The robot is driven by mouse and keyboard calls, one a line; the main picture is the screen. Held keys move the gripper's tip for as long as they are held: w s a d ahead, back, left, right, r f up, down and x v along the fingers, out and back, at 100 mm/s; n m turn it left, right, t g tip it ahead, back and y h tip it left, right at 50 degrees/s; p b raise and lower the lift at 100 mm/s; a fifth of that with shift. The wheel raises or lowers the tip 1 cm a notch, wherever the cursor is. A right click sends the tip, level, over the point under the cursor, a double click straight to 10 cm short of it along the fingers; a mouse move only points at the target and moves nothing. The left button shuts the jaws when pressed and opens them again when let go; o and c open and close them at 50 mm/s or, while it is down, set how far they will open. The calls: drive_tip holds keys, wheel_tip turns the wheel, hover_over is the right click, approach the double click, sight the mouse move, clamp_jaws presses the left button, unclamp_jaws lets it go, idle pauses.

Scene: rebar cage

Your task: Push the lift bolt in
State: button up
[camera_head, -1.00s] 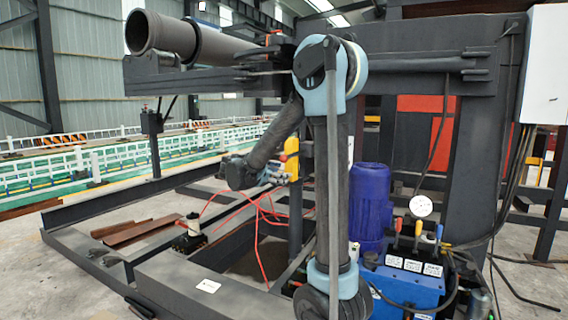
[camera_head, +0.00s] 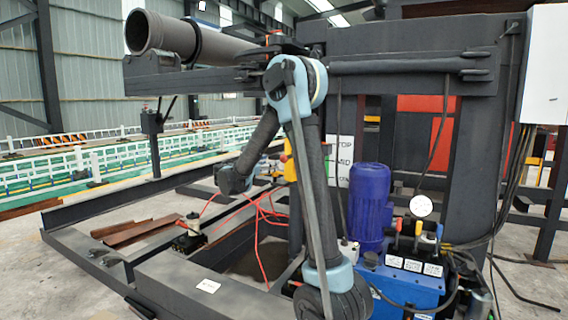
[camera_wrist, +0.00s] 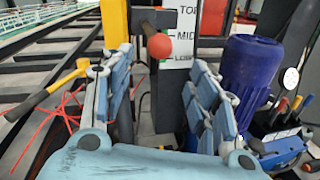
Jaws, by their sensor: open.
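A red ball knob (camera_wrist: 159,46) on a dark stem sits at the top middle of the wrist view, in front of a dark post. It looks like the end of the lift bolt, but I cannot be sure. How far the bolt stands out is not clear. My gripper (camera_wrist: 160,65) is open, with one blue-grey finger pad left of the knob and one right. The knob appears ahead of the fingers, with no contact visible. In the head view my gripper (camera_head: 268,172) is small and partly hidden by my arm beside the yellow post.
A white board (camera_wrist: 186,45) reads TOP, MID and a partly hidden third word. A blue motor (camera_wrist: 250,75) stands close on the right. A yellow-and-black handle (camera_wrist: 45,90) and red hoses (camera_wrist: 62,120) lie left. A blue hydraulic unit (camera_head: 405,285) is at lower right.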

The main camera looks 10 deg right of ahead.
sight(281, 160)
drive_tip(key=x, duration=1.1)
drive_tip(key=shift+w+d, duration=0.1)
clamp_jaws()
